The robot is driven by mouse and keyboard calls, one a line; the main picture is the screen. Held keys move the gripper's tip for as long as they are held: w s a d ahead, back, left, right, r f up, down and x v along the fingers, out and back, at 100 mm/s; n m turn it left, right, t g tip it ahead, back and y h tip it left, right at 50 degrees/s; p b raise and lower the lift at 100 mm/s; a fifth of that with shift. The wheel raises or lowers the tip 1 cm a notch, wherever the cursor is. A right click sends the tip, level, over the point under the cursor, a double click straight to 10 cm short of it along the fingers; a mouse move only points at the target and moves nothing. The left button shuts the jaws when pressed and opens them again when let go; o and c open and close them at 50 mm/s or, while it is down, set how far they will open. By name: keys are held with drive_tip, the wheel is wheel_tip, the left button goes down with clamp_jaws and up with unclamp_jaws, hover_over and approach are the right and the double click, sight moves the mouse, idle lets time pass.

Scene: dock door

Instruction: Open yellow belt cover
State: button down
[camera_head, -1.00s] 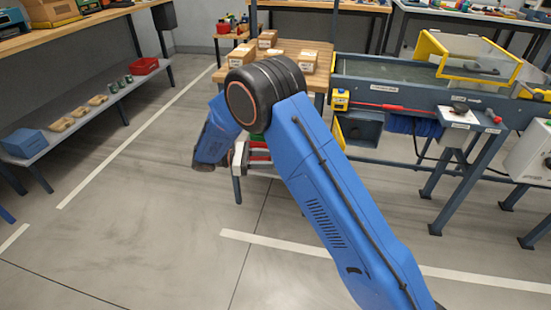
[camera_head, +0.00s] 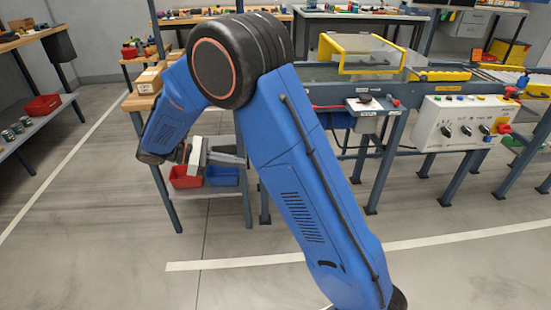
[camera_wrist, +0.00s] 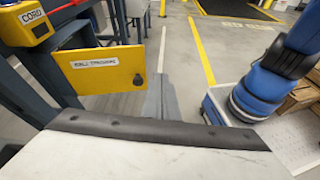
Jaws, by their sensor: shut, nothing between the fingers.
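In the wrist view a yellow panel (camera_wrist: 100,70) stands beside the dark blue machine frame. It has a white label, hard to read, and a dark round knob near its free edge. It appears to jut out from the frame; how far it is swung is unclear. My gripper (camera_wrist: 163,84) is shut and empty just right of the panel, apart from it as far as I can tell. In the head view my gripper (camera_head: 242,160) shows left of my upper arm, which hides the panel. A clear cover with a yellow frame (camera_head: 338,44) sits on top of the conveyor.
A yellow box labelled CORD (camera_wrist: 25,22) is at the upper left of the wrist view. A white control box (camera_head: 460,122) stands right of the conveyor legs. Red (camera_head: 185,178) and blue bins (camera_head: 222,177) sit on a low shelf near my gripper. The front floor is clear.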

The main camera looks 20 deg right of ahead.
drive_tip(key=s+d+r+m+y, duration=0.4)
drive_tip(key=s+d+r+y, duration=0.2)
drive_tip(key=s+d, duration=0.4)
drive_tip(key=s+d+r+m+t+y, duration=0.1)
drive_tip(key=s+d+m+t+y, duration=0.2)
drive_tip(key=s, duration=0.4)
drive_tip(key=s+d+r+m+t+y, duration=0.15)
drive_tip(key=s+m+y, duration=0.25)
drive_tip(key=s, duration=0.4)
drive_tip(key=w+d+f+n+g+y, duration=0.1)
drive_tip(key=w+d+f+n+y, duration=0.2)
drive_tip(key=w+n, duration=0.7)
drive_tip(key=w+d+n+y, duration=0.2)
drive_tip(key=w+d+n, duration=0.25)
drive_tip(key=w, duration=1.25)
drive_tip(key=a+f, duration=0.7)
drive_tip(key=f, duration=0.2)
drive_tip(key=shift+w+f, duration=0.15)
drive_tip(key=shift+f, duration=0.05)
